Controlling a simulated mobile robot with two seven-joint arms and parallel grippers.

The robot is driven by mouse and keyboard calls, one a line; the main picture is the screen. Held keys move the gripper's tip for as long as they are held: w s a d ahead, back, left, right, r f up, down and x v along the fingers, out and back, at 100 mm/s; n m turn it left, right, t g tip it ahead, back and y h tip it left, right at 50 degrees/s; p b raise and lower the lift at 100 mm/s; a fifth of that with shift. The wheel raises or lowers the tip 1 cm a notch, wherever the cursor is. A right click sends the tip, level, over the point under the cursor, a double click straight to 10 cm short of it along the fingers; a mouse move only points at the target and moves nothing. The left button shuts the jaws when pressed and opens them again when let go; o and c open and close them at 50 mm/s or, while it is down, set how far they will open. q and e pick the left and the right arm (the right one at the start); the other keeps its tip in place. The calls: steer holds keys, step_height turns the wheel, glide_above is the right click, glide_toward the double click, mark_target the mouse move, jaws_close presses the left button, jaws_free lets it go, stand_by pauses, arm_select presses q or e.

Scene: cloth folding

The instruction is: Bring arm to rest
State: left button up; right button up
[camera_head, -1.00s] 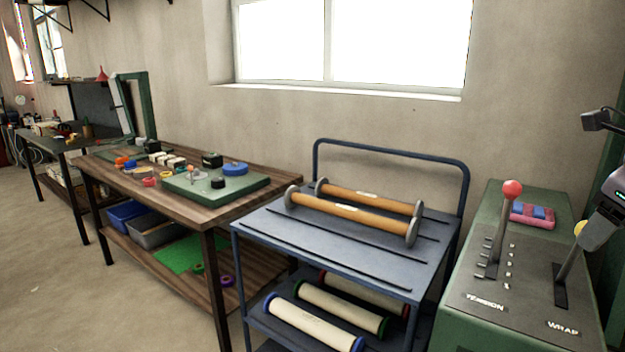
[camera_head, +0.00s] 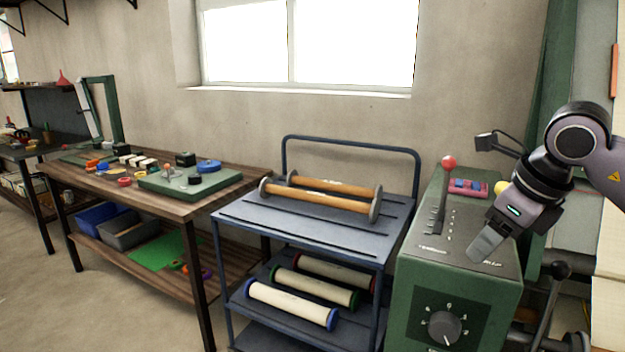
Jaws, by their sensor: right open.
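My right gripper (camera_head: 488,243) comes in from the right, pointing down and left over the top of the green control box (camera_head: 412,290). Its jaws are open and I see nothing held between them. It covers part of the yellow-knobbed lever (camera_head: 500,187) and part of the lettering on the box; I cannot tell whether it touches either. The red-knobbed lever (camera_head: 449,163) stands upright to the left of the gripper, apart from it. My left gripper is not in view.
A blue cart (camera_head: 300,240) holds orange-brown rollers (camera_head: 325,200) on top and white rollers below. A wooden table (camera_head: 175,208) with small parts stands left. A dial (camera_head: 445,328) is on the box's front. A black-knobbed lever (camera_head: 560,270) rises at right. Floor at lower left is clear.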

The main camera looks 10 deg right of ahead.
steer(key=s+a+f+m+y+p, duration=0.1)
steer(key=s+a+f+m+y, duration=0.15)
steer(key=a+y, duration=0.85)
steer(key=s+a+f+m+y+p, duration=0.1)
steer(key=a+f+m+y, duration=0.3)
steer(key=a+y, duration=0.75)
steer(key=d+f+m+t+h, duration=0.2)
steer(key=f+m+t+h, duration=0.5)
steer(key=m, duration=0.5)
steer(key=d+f+m+t+h, duration=0.2)
steer(key=f+m+t+h, duration=0.3)
steer(key=f+m+h, duration=0.6)
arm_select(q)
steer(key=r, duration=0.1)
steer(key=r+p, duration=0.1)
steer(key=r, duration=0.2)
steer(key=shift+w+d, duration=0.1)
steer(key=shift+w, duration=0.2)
arm_select(e)
steer(key=s+d+f+m+g+h, duration=0.2)
steer(key=s+f+m+g, duration=0.4)
steer(key=s+f+m, duration=0.3)
steer(key=s+f+h, duration=0.1)
steer(key=s+f, duration=0.2)
steer(key=f, duration=0.1)
steer(key=shift+s+d+m, duration=0.15)
steer(key=shift+s+m, duration=0.1)
steer(key=shift+m, duration=0.1)
